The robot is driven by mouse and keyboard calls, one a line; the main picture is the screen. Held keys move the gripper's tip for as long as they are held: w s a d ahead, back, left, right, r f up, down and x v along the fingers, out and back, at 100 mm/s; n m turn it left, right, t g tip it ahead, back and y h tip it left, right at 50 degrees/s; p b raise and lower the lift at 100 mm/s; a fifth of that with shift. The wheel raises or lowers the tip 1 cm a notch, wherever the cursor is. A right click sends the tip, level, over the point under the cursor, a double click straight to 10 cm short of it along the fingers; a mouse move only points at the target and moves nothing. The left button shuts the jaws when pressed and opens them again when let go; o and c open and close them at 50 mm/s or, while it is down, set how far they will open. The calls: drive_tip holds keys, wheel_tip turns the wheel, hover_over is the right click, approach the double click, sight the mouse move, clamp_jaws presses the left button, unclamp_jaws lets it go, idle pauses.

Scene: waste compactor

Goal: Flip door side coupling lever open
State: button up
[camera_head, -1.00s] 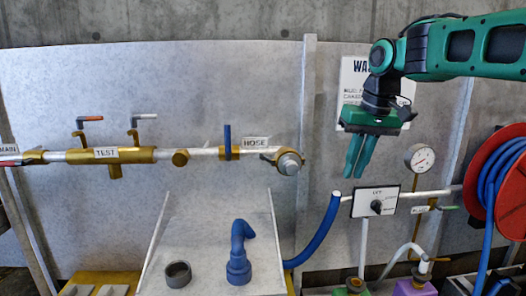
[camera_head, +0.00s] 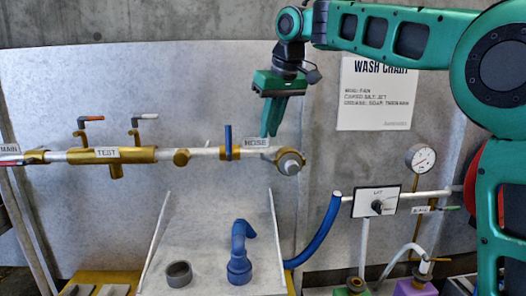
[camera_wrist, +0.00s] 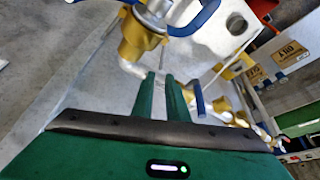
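The brass coupling with a round grey face (camera_head: 289,162) sits at the right end of the wall pipe, beside the HOSE label. It also shows at the top of the wrist view (camera_wrist: 138,42). A blue curved piece (camera_wrist: 197,18) shows next to it there; I cannot tell whether it belongs to the coupling. No coupling lever is clear in the head view. My gripper (camera_head: 267,134) hangs with fingers down, just above and left of the coupling. In the wrist view its green fingers (camera_wrist: 161,82) are slightly apart, with nothing between them.
An upright blue lever (camera_head: 227,142) stands on the pipe left of the HOSE label. Below, a tray (camera_head: 205,262) holds a blue elbow fitting (camera_head: 238,255) and a grey ring (camera_head: 178,274). A blue hose (camera_head: 322,235) and a gauge (camera_head: 420,158) are to the right.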

sight(263, 153)
drive_tip(key=x, duration=0.7)
clamp_jaws()
drive_tip(key=shift+a, duration=0.1)
drive_tip(key=shift+n, duration=0.4)
drive_tip(key=shift+s+a+n+g+y, duration=0.4)
drive_tip(key=shift+s+n+g, duration=0.3)
drive_tip(key=shift+n, duration=1.25)
drive_tip(key=shift+s+a+n+g+y, duration=0.4)
drive_tip(key=shift+s+n+g, duration=0.2)
drive_tip(key=shift+n, duration=1.4)
drive_tip(key=shift+s+a+n+g+y, duration=0.35)
drive_tip(key=shift+s+n+g, duration=0.35)
drive_tip(key=shift+n, duration=1.25)
drive_tip(key=shift+s, duration=0.1)
